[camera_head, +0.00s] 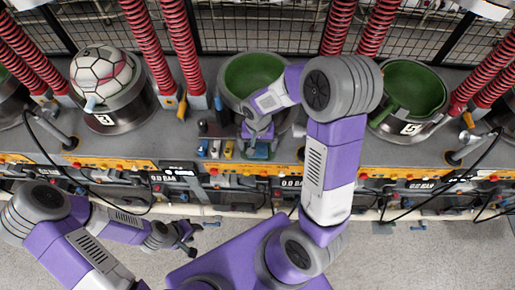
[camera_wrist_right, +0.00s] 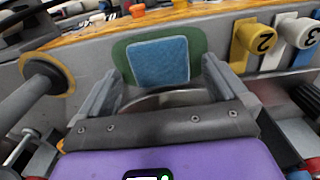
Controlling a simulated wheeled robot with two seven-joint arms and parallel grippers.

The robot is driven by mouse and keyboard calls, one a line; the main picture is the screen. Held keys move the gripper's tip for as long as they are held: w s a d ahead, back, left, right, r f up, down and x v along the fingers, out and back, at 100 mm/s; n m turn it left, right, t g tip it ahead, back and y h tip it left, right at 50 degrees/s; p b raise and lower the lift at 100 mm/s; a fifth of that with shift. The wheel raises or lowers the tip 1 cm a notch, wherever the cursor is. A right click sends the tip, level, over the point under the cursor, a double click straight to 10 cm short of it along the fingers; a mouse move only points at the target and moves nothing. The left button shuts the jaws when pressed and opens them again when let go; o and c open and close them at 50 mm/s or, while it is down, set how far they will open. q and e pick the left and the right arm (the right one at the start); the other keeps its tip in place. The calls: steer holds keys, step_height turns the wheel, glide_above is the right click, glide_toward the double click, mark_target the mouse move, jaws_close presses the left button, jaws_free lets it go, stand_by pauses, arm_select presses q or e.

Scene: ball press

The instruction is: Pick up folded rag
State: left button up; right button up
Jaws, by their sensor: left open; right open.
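The folded rag (camera_wrist_right: 158,62) is a blue square lying flat on a dark green pad (camera_wrist_right: 117,47) on the grey bench top in the right wrist view. In the head view a bit of the blue rag (camera_head: 262,152) shows just below my right gripper (camera_head: 258,136). In the right wrist view my right gripper (camera_wrist_right: 163,80) is open, with its two fingers on either side of the rag's near part and nothing held between them. Whether the fingers touch the pad cannot be told. My left gripper (camera_head: 186,241) is open and empty, low over the floor in front of the bench.
Yellow and white numbered knobs (camera_wrist_right: 262,40) stand right of the rag. Behind are an empty green bowl (camera_head: 250,72), another green bowl (camera_head: 412,88) and a ball (camera_head: 100,72) in a press, between red springs (camera_head: 182,45).

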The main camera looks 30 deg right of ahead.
mark_target(258, 149)
steer(key=shift+f, duration=0.8)
steer(key=shift+c, duration=0.5)
steer(key=c, duration=1)
steer(key=shift+o, duration=0.2)
step_height(258, 149, up, 10)
steer(key=p, duration=0.1)
